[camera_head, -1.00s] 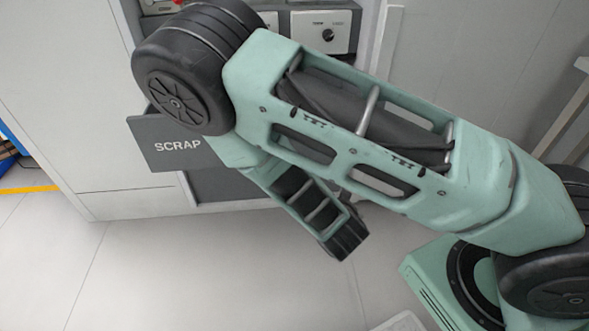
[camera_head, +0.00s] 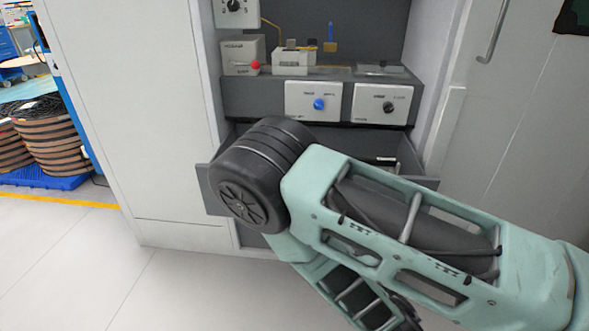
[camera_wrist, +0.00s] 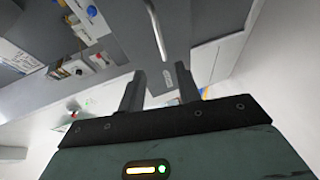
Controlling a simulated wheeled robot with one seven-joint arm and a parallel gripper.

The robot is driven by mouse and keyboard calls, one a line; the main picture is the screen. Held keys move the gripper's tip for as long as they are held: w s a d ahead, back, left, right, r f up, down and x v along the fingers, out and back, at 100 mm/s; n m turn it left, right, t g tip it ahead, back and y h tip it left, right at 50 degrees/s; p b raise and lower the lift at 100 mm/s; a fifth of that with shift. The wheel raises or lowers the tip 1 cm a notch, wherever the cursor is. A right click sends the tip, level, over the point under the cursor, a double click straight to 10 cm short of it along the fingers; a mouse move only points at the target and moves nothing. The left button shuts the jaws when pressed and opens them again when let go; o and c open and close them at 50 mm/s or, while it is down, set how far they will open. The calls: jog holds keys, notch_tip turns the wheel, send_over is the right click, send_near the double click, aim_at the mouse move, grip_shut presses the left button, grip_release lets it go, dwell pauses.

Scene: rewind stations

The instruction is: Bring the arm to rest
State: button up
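My arm, mint green with black joints, crosses the head view from the lower right to in front of the open grey drawer. Its forearm runs down out of the bottom edge, so my gripper is not seen there. In the wrist view my gripper (camera_wrist: 159,78) shows two dark fingers standing apart, with nothing held between them. Beyond the fingers are a grey panel and a metal bar handle (camera_wrist: 155,28), apart from the fingertips.
The grey drawer (camera_head: 207,190) stands out from the cabinet, partly hidden by my arm. Above it are a panel with a blue knob (camera_head: 319,104) and a shelf of small devices. Cable reels (camera_head: 50,137) sit on a blue pallet at left. The floor at lower left is clear.

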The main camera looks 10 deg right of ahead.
jog(key=s+a+r+m+g+y, duration=0.2)
jog(key=s+a+r+m+g, duration=0.55)
jog(key=a+m+g, duration=0.35)
jog(key=s+d+r+g+h+p, duration=0.1)
jog(key=s+d+r+g+h, duration=0.35)
jog(key=s+r, duration=0.75)
notch_tip(320, 180, up, 20)
jog(key=y+p, duration=0.1)
jog(key=p, duration=1.8)
jog(key=shift+w+d+f+y, duration=0.2)
jog(key=shift+w+d+y, duration=0.15)
jog(key=shift+w+d, duration=0.1)
jog(key=shift+w+d+g, duration=0.1)
jog(key=shift+g, duration=0.15)
